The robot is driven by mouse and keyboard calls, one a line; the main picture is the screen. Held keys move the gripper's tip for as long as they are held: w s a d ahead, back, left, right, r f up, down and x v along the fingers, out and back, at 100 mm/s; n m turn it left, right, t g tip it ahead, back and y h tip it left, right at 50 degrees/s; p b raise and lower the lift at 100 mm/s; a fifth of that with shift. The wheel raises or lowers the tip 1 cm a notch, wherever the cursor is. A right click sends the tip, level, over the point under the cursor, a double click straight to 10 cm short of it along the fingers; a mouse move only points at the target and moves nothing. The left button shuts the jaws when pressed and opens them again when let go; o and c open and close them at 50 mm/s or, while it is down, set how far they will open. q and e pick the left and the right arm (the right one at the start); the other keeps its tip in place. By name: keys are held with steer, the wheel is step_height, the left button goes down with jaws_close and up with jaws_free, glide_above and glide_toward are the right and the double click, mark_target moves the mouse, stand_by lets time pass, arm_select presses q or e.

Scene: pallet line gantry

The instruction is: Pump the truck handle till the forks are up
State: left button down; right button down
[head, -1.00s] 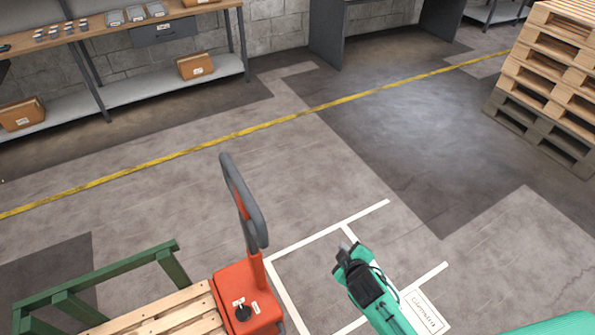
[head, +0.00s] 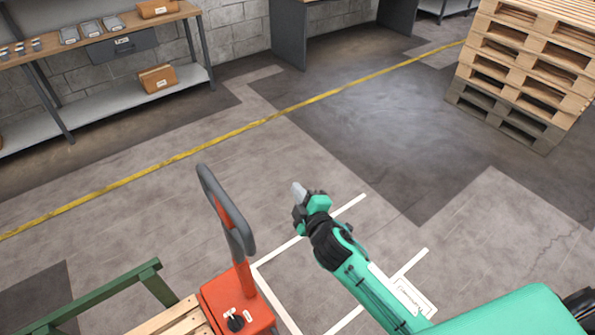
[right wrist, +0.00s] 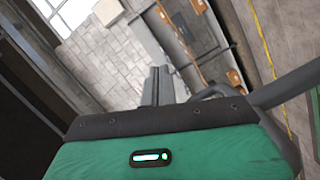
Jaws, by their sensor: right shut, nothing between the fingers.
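The truck handle (head: 228,212) is a dark grey loop on an orange stem, standing up and leaning a little at the lower middle of the head view. It rises from the orange truck body (head: 236,306). My right gripper (head: 297,188) is shut and empty, in the air to the right of the handle and apart from it. In the right wrist view the shut fingers (right wrist: 157,85) point away, and a dark bar, likely the handle, shows at the right. The forks are hidden under the wooden pallet (head: 172,322). My left gripper is not in view.
A green rail frame (head: 95,294) stands at the lower left beside the pallet. White floor lines lie right of the truck. A workbench (head: 90,45) with a lower shelf stands at the back left, and a pallet stack (head: 520,65) at the back right. The middle floor is open.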

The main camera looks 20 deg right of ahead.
steer(key=w+d+f+p, duration=0.2)
steer(key=w, duration=0.7)
steer(key=shift+d+f+p, duration=0.3)
steer(key=shift+p, duration=0.1)
steer(key=shift+a, duration=0.1)
stand_by(1.1)
